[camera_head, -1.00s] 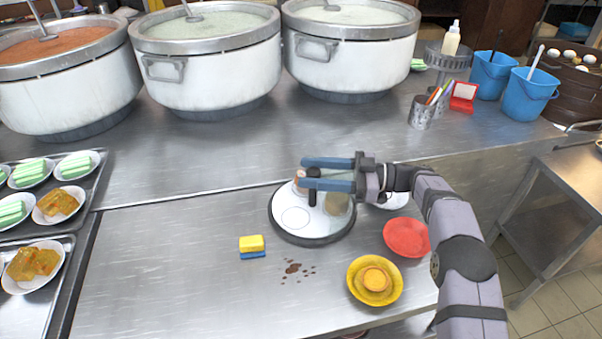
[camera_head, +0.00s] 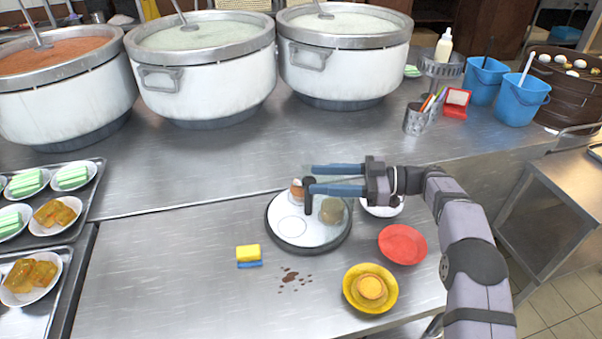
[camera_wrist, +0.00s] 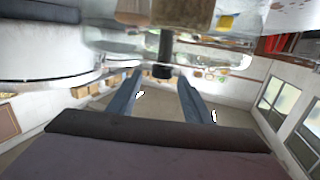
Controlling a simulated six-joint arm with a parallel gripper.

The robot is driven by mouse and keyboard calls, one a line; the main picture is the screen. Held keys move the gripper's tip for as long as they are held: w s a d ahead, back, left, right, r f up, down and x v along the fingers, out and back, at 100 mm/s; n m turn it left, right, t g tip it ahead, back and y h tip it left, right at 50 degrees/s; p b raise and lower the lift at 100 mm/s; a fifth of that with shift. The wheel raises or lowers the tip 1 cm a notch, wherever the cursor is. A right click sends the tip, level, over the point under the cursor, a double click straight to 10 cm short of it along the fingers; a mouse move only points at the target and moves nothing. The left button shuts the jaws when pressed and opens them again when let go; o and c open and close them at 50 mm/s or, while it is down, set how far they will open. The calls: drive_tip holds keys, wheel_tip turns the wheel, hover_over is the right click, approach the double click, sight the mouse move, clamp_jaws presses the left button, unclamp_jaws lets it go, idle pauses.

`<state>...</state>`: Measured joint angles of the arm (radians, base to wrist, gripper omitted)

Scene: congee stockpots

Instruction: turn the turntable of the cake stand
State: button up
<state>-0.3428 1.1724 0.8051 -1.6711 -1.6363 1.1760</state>
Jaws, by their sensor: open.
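The cake stand's turntable (camera_head: 290,244) is a white disc with a dark rim on the steel counter. A thin circle is marked on its front left. A dark upright post (camera_head: 308,194) rises near its back edge and also shows in the wrist view (camera_wrist: 166,46). A brown rounded item (camera_head: 331,211) sits on the disc's right, and a small orange-brown item (camera_head: 297,190) behind the post. My gripper (camera_head: 308,179) is open, its blue fingers pointing left, with the post near the fingertips. In the wrist view the post appears between the fingers; contact cannot be told.
A white dish (camera_head: 384,209), a red plate (camera_head: 403,243) and a yellow bowl (camera_head: 348,289) stand right of the turntable. A yellow-blue sponge (camera_head: 248,254) and brown spots (camera_head: 291,277) lie in front. Large stockpots (camera_head: 205,80) stand behind.

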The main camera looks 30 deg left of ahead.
sight(295, 188)
drive_tip(key=shift+r+t+p, duration=0.3)
drive_tip(key=shift+r, duration=0.45)
drive_tip(key=shift+s+d+f+m+t+y+b, duration=0.1)
drive_tip(key=shift+s+f+m+t+y+b, duration=0.15)
drive_tip(key=shift+f+m+t+y+b, duration=0.4)
drive_tip(key=shift+s+f+m+t+y+b, duration=0.15)
drive_tip(key=shift+s+f+m+t+b, duration=0.15)
drive_tip(key=shift+m+t+b, duration=0.6)
drive_tip(key=shift+s+d+f+m+t+y+b, duration=0.1)
drive_tip(key=shift+s+f+m+t+y+b, duration=0.25)
drive_tip(key=shift+t, duration=0.8)
drive_tip(key=shift+w+a, duration=0.1)
drive_tip(key=shift+s+a+f+p, duration=0.15)
drive_tip(key=shift+a+p, duration=0.15)
drive_tip(key=shift+a, duration=1.5)
drive_tip(key=shift+s+a+r+p, duration=0.1)
drive_tip(key=shift+a+p, duration=0.15)
drive_tip(key=shift+a, duration=1.55)
drive_tip(key=shift+c, duration=0.4)
clamp_jaws()
